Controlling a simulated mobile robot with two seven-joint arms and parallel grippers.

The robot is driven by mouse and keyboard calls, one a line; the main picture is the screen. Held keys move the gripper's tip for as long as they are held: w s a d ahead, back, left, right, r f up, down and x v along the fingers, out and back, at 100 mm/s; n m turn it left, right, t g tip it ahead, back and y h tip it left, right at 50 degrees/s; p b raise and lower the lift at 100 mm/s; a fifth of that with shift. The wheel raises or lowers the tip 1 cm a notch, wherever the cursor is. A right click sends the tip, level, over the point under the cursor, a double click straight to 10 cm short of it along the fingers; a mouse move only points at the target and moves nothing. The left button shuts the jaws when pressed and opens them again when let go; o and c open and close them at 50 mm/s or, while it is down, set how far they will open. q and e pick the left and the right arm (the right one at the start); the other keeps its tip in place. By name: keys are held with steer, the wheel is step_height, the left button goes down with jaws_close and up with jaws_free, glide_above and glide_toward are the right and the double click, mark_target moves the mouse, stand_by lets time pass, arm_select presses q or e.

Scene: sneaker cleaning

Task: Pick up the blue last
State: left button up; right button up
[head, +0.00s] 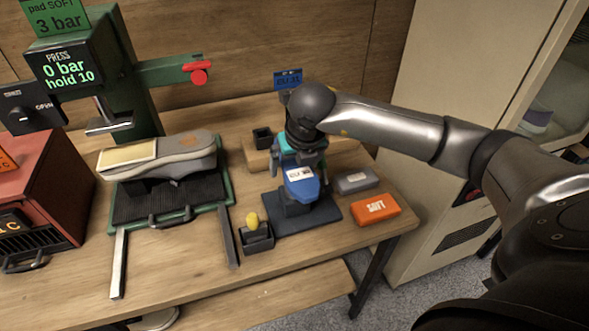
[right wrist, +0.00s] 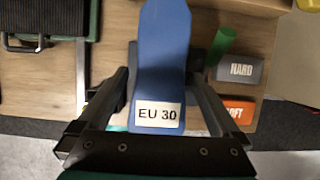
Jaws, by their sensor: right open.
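The blue last (head: 305,189) sits upright on a dark stand (head: 325,212) at the right part of the bench. Its white label reads EU 30 in the right wrist view (right wrist: 165,55). My right gripper (head: 298,168) is open, pointing down at the last from above. In the right wrist view its two fingers (right wrist: 163,88) lie on either side of the last, with gaps showing. I cannot tell how far down the fingers reach around it. My left gripper is not in view.
A grey HARD block (head: 356,181) and an orange SOFT block (head: 375,209) lie right of the stand. A small dark tray (head: 258,240) with a yellow item is to its left. A green press (head: 110,75) with a shoe (head: 185,155) stands further left.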

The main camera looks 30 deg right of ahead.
steer(key=shift+f+b, duration=0.2)
steer(key=shift+b, duration=0.1)
stand_by(0.4)
steer(key=c, duration=1.1)
steer(key=shift+r, duration=0.15)
